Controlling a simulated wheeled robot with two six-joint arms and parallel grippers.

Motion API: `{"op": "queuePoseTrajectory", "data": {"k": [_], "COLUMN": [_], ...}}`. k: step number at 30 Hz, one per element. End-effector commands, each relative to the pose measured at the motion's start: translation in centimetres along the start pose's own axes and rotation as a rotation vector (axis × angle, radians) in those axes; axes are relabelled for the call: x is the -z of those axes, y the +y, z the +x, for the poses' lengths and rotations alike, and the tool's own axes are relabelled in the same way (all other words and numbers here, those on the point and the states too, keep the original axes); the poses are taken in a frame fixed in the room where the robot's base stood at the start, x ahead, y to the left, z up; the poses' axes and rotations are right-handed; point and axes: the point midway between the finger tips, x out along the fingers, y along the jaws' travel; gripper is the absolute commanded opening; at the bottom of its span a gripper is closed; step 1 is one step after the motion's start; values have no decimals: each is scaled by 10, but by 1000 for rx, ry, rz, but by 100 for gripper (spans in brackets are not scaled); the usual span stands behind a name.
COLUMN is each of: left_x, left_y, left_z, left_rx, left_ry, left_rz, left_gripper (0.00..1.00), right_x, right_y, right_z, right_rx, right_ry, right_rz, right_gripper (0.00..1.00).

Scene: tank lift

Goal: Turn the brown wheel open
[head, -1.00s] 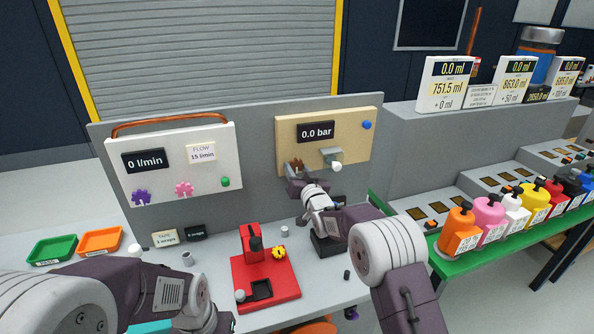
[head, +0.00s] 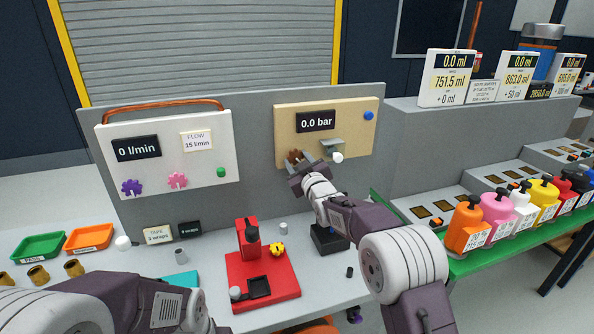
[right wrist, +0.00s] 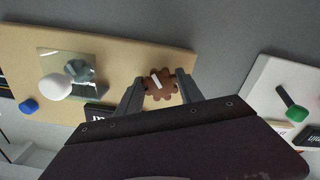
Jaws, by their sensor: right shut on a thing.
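The brown wheel (head: 296,156) is a small toothed knob on the lower left of the tan panel (head: 350,112), under a display reading 0.0 bar (head: 316,121). In the right wrist view the brown wheel (right wrist: 160,87) shows a pale mark on its face. My right gripper (head: 298,165) is at the panel, and its two fingers (right wrist: 160,92) are shut on the wheel from either side. In the head view the gripper partly hides the wheel. Only links of my left arm show at bottom left; its gripper is out of view.
A grey fitting with a white knob (head: 337,157) sits just right of the wheel, and a blue button (head: 368,115) is above it. The white panel (head: 190,150) carries purple and pink wheels. A red stand (head: 262,285) is on the bench below. Colored bottles line the right.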

Motion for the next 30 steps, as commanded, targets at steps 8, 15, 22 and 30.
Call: {"op": "queuePoseTrajectory", "data": {"k": [8, 15, 22, 30], "left_x": [-3, -6, -7, -9], "left_y": [-1, -1, -1, -2], "left_z": [32, 53, 71, 83], "left_rx": [0, 0, 0, 0], "left_ry": [0, 0, 0, 0], "left_rz": [0, 0, 0, 0], "left_gripper": [36, 36, 36, 36], "right_x": [-3, -2, -1, 0], "right_y": [0, 1, 2, 3], "right_z": [0, 0, 0, 0], "right_rx": [-2, -2, -2, 0], "right_ry": [3, 3, 2, 1], "right_rz": [-260, -486, -675, -834], "right_gripper": [3, 3, 3, 3]}}
